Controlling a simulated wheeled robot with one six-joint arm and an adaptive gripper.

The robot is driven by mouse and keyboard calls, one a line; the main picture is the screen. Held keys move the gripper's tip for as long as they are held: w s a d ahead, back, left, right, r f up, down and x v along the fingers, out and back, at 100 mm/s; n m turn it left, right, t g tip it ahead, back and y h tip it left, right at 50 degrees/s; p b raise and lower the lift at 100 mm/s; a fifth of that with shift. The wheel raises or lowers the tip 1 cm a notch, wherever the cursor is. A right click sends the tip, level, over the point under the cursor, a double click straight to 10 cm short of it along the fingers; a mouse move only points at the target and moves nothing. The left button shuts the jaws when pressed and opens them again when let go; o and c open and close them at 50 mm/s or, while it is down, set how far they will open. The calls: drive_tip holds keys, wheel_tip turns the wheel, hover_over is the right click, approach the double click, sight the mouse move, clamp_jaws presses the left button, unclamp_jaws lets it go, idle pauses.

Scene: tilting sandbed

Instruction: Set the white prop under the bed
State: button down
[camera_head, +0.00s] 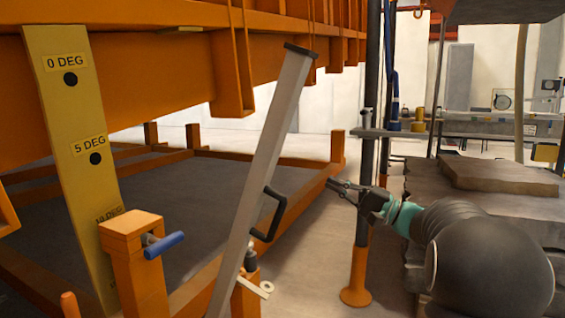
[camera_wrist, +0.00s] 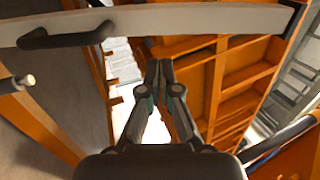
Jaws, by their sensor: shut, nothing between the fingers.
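The white prop (camera_head: 262,175) is a long pale bar with a black end cap at its top and a black handle (camera_head: 270,214) on its right side. It stands tilted, top leaning right, at the near edge of the orange bed (camera_head: 150,85). Its cap overlaps the bed's lower edge in the picture; I cannot tell if they touch. My gripper (camera_head: 332,183) is shut and empty, right of the handle and apart from it. In the wrist view, the prop (camera_wrist: 200,24) crosses the top beyond my fingertips (camera_wrist: 159,66), with its handle (camera_wrist: 66,34) at left.
A yellow angle plate (camera_head: 75,150) marked in degrees stands at the left, beside an orange post with a blue-handled pin (camera_head: 165,245). A dark pole with an orange foot (camera_head: 356,290) stands near my arm. Stacked rock-like slabs (camera_head: 500,178) lie at right.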

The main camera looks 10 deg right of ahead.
sight(278, 156)
drive_tip(key=x, duration=1.4)
